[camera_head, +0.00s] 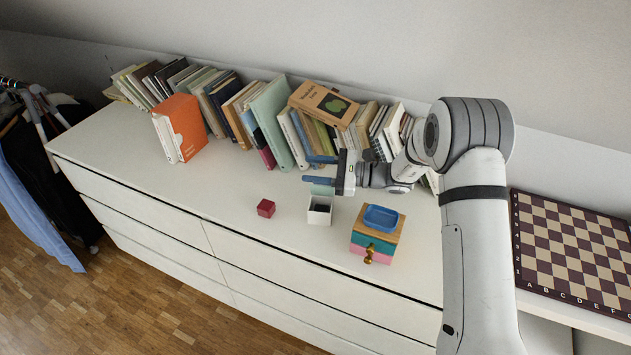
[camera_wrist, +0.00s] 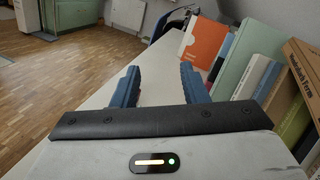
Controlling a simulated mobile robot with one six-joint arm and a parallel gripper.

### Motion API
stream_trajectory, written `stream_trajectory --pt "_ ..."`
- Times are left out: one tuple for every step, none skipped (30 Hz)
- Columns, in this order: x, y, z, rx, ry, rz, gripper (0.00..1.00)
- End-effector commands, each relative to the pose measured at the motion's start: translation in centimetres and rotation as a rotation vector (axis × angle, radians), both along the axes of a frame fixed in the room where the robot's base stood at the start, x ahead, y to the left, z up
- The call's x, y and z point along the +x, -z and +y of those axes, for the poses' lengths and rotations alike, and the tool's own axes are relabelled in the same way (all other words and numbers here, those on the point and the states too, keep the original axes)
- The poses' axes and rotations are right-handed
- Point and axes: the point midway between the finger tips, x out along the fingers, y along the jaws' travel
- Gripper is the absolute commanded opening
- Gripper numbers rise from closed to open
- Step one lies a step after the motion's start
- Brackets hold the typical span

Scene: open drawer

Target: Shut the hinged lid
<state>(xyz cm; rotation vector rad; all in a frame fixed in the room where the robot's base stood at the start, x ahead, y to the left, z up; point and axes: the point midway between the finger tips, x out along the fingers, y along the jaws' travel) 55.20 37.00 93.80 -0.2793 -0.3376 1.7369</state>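A small white box (camera_head: 319,217) with a dark inside stands open on the white dresser. Its pale green hinged lid (camera_head: 322,190) is raised at the box's back edge, and partly hidden by my gripper. My gripper (camera_head: 306,169) is above and behind the box, close to the lid, pointing left. Its two blue fingers are spread with nothing between them. I cannot tell whether the lower finger touches the lid. The wrist view also shows the open gripper (camera_wrist: 158,70), but not the box or lid.
A small wooden-topped drawer box (camera_head: 374,242) with a blue tray (camera_head: 381,218) on top stands to the right. A row of books (camera_head: 270,115) lines the back. A chessboard (camera_head: 572,245) is far right. The dresser top (camera_head: 215,190) is clear at left.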

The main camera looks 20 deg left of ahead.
Motion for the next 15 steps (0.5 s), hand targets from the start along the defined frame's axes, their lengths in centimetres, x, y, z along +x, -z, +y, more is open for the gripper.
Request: stream_trajectory --pt "0.0 -1.0 0.0 0.001 0.000 -0.004 0.40" --pt "0.0 -1.6 0.0 0.001 0.000 -0.004 0.40" --pt "0.0 -2.3 0.0 0.001 0.000 -0.004 0.40" --pt "0.0 -2.8 0.0 0.001 0.000 -0.003 0.40" --pt "0.0 -3.2 0.0 0.001 0.000 -0.003 0.40" --pt "0.0 -3.7 0.0 0.001 0.000 -0.003 0.40" --pt "0.0 -4.1 0.0 0.000 0.000 -0.002 0.40" --pt "0.0 -4.4 0.0 0.000 0.000 -0.001 0.40" --pt "0.0 -4.6 0.0 0.000 0.000 -0.001 0.40" --pt "0.0 -4.8 0.0 0.000 0.000 0.000 0.40" --pt "0.0 -4.9 0.0 0.000 0.000 0.000 0.40" --pt "0.0 -5.0 0.0 0.000 0.000 0.000 0.40" --pt "0.0 -5.1 0.0 0.000 0.000 0.000 0.40" --pt "0.0 -5.1 0.0 0.000 0.000 0.001 0.40" --pt "0.0 -5.1 0.0 0.000 0.000 0.001 0.40"
